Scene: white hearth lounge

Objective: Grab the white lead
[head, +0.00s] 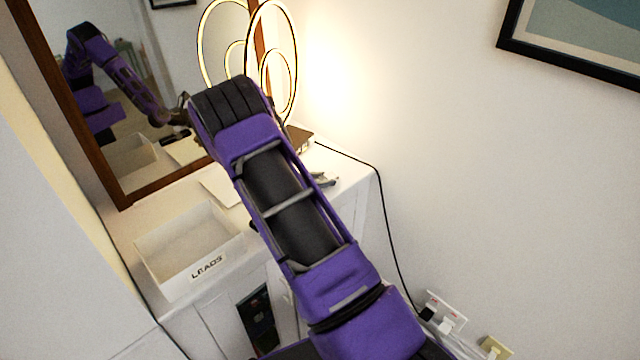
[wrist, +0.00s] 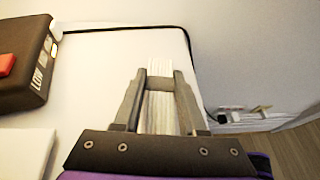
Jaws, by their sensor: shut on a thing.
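In the wrist view the white lead (wrist: 159,68) is a pale, striped bundle between the fingers of my gripper (wrist: 160,84). The fingers are closed on it, and its far end sticks out a little past the fingertips. The white cabinet top lies beneath; I cannot tell whether the lead touches it. In the head view my arm covers most of the gripper and I cannot make out the lead.
An open white box labelled LEADS (head: 208,267) stands on the cabinet at left. A dark case with a red part (wrist: 25,62) is left of my gripper. A lit ring lamp (head: 289,55) stands by the mirror (head: 150,168). A black cable (head: 384,215) runs to wall sockets (head: 446,311).

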